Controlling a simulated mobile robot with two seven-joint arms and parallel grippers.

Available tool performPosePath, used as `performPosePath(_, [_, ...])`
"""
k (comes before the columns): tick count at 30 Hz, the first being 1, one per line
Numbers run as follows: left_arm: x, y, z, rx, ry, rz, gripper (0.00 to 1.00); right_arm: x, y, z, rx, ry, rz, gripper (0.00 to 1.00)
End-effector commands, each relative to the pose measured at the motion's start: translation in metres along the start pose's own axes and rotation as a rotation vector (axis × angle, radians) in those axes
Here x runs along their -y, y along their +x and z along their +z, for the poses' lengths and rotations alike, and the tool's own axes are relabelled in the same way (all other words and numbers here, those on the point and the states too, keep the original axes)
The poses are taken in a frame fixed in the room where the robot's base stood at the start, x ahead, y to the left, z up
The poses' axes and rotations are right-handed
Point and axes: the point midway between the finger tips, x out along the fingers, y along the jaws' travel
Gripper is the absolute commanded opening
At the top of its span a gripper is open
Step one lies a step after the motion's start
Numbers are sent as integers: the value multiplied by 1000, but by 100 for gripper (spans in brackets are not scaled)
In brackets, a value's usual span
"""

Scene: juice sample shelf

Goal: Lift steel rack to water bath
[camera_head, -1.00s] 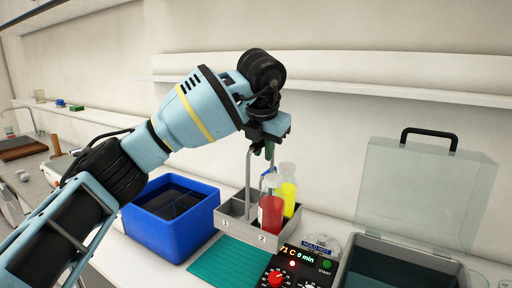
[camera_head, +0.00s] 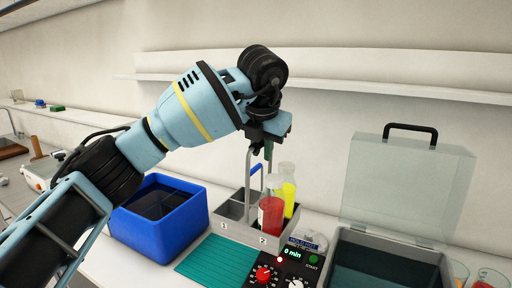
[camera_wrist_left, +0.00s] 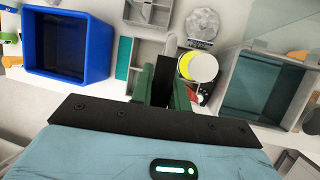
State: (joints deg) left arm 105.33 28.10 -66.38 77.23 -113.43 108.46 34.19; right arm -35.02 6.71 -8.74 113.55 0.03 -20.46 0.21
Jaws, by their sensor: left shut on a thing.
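The steel rack (camera_head: 233,227) is a grey divided carrier with a tall wire handle and a blue grip (camera_head: 257,168). A red bottle (camera_head: 271,215) and a yellow bottle (camera_head: 288,195) stand upright in its right compartments; the left ones look empty. My left gripper (camera_head: 268,150) is above the rack, shut on its handle, with the fingers partly hiding the hold. In the left wrist view the green fingers (camera_wrist_left: 162,90) are around the handle. The water bath (camera_head: 386,262), a grey tank with its clear lid (camera_head: 405,190) raised, is to the right. My right gripper is not visible.
A blue bin (camera_head: 160,232) stands left of the rack. A teal mat (camera_head: 220,260) and a black control box (camera_head: 285,266) with knobs lie in front, the box between rack and bath. A wall shelf (camera_head: 330,85) runs behind. Beakers (camera_head: 490,278) stand at the right edge.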

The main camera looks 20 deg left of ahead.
Motion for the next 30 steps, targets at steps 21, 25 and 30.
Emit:
performPosePath(21, [46,-12,6,8,-2,-1,0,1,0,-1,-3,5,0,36])
performPosePath(25, [54,-14,6,8,-1,-1,0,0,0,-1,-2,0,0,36])
performPosePath(30, [65,-16,7,8,-2,-1,0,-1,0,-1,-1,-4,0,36])
